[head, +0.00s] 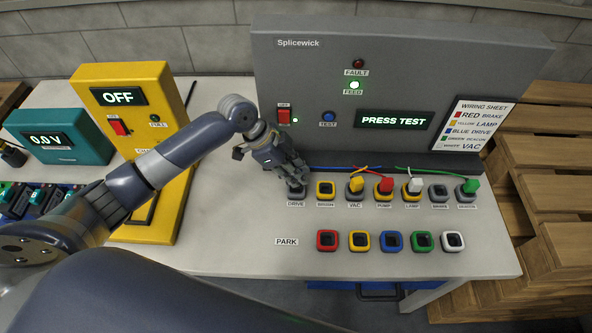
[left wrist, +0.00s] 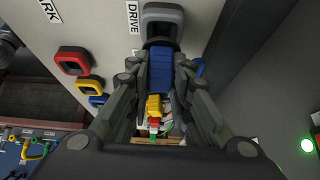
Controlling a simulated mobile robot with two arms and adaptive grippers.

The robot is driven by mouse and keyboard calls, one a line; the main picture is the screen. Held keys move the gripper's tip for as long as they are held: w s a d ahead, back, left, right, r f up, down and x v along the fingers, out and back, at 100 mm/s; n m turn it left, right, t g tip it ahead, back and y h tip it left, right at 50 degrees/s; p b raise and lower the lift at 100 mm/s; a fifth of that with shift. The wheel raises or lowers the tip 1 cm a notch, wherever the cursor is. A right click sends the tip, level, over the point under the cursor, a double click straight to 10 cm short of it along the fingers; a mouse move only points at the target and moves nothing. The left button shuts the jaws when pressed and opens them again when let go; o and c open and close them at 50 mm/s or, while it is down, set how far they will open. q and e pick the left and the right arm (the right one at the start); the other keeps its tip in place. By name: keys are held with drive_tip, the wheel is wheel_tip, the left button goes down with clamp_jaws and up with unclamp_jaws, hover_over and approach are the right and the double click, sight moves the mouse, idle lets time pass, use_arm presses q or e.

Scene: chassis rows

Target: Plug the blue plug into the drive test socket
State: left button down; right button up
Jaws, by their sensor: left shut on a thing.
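My left gripper (head: 294,184) is at the left end of the socket row, right at the grey drive socket (head: 297,195), and hides much of it. In the left wrist view its fingers are closed on the blue plug (left wrist: 161,70). The drive socket (left wrist: 162,14) shows there just past the plug's end, with the DRIVE label beside it. The plug's end overlaps the socket's near rim; I cannot tell whether it is seated or just above. The blue cable (head: 318,167) runs right along the panel's foot. My right gripper is not in view.
Yellow (head: 357,183), red (head: 385,185), white (head: 414,186) and green (head: 471,186) plugs stand in sockets to the right. Coloured park sockets (head: 327,241) line the front. The grey Splicewick panel (head: 290,90) rises behind, showing PRESS TEST. A yellow charger box (head: 170,85) stands left.

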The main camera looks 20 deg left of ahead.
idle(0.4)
use_arm(q)
drive_tip(key=shift+p, duration=0.3)
drive_tip(key=shift+f+b, duration=0.8)
drive_tip(key=shift+f, duration=0.55)
drive_tip(key=c, duration=1.4)
unclamp_jaws()
drive_tip(key=shift+o, duration=0.2)
